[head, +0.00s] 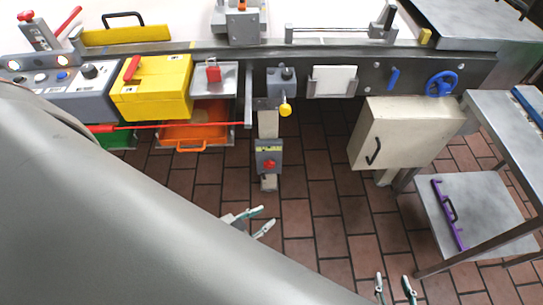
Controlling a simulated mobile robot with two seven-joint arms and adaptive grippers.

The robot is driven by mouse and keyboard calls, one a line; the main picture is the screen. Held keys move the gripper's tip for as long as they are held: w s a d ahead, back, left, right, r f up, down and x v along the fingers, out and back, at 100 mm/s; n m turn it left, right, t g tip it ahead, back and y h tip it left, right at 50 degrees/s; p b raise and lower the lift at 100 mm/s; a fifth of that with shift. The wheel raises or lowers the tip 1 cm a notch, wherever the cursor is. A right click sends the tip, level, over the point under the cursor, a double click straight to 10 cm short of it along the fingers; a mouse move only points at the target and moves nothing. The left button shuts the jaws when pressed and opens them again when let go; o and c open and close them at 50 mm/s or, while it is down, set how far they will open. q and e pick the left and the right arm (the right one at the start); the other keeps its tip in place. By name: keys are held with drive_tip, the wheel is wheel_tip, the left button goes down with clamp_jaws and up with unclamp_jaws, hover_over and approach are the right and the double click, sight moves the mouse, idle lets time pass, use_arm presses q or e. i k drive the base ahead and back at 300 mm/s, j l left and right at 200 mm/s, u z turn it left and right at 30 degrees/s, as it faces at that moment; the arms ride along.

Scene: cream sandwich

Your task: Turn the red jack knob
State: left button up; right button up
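A round red knob (269,164) sits on the front of a small grey box (270,148) with a yellow label, fixed to a post under the counter. Another red knob-like part (213,72) sits on a grey plate above. I cannot tell for sure which is the jack knob. My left gripper (262,220) is below the grey box, apart from it, with its fingertips spread and nothing between them. My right gripper (394,288) is at the bottom edge, fingers apart and empty, over the floor.
A long counter holds a yellow box (152,88), a blue valve wheel (441,84) and a hanging yellow knob (285,109). A cream cabinet (405,135) and metal table (475,212) stand right. A red rod (180,125) crosses left. Tiled floor is open in the middle.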

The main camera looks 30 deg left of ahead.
sight(269, 165)
drive_tip(key=u, duration=0.9)
